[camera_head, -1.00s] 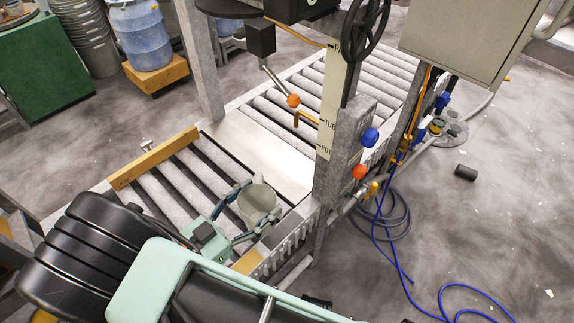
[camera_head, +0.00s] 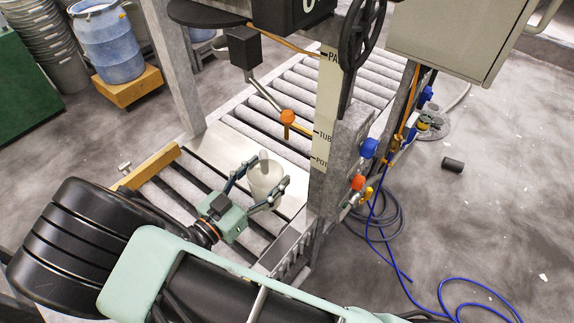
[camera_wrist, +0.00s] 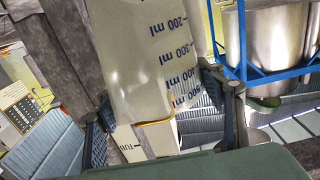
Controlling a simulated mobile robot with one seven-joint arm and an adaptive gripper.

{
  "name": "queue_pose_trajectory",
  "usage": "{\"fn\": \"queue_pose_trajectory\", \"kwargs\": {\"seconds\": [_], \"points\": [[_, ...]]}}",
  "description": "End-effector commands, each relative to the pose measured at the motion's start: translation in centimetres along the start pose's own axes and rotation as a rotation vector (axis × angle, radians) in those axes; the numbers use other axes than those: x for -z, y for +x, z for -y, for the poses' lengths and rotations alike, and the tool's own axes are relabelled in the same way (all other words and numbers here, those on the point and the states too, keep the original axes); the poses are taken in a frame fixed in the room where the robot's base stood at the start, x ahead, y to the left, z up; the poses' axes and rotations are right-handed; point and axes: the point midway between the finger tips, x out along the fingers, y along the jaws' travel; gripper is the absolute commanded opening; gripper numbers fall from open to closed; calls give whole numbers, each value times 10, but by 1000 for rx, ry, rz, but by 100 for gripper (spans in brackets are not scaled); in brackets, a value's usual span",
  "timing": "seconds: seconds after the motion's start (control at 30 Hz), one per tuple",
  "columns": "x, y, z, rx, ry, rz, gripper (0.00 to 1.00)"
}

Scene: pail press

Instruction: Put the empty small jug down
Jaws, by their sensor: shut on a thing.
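The small jug (camera_head: 264,181) is a pale, translucent cup that looks nearly upright in the head view. My gripper (camera_head: 268,174) is shut on it, with one finger on each side. In the wrist view the jug (camera_wrist: 150,60) fills the upper middle, with dark millilitre marks on its wall between the two dark fingers. The jug is in front of the smooth metal plate (camera_head: 213,145) set in the roller conveyor. I cannot tell whether its base touches the plate. Its inside is not clearly visible.
The press post (camera_head: 322,150) with its label strip stands just right of the jug. An orange-knobbed lever (camera_head: 287,117) is behind it. A wooden bar (camera_head: 150,166) crosses the rollers at left. Bare rollers (camera_head: 183,183) lie left of my gripper. A blue hose lies on the floor at right.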

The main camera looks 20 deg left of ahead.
Motion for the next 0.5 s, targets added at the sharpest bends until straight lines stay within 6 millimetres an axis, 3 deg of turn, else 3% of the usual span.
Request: {"fn": "queue_pose_trajectory", "kwargs": {"seconds": [0.1, 0.2, 0.5], "points": [[-1, 32, -1, -3, 0, -2, 38], [-1, 52, 0, -1, 1, -2, 38], [-1, 78, 0, 0, 1, 0, 38]]}}
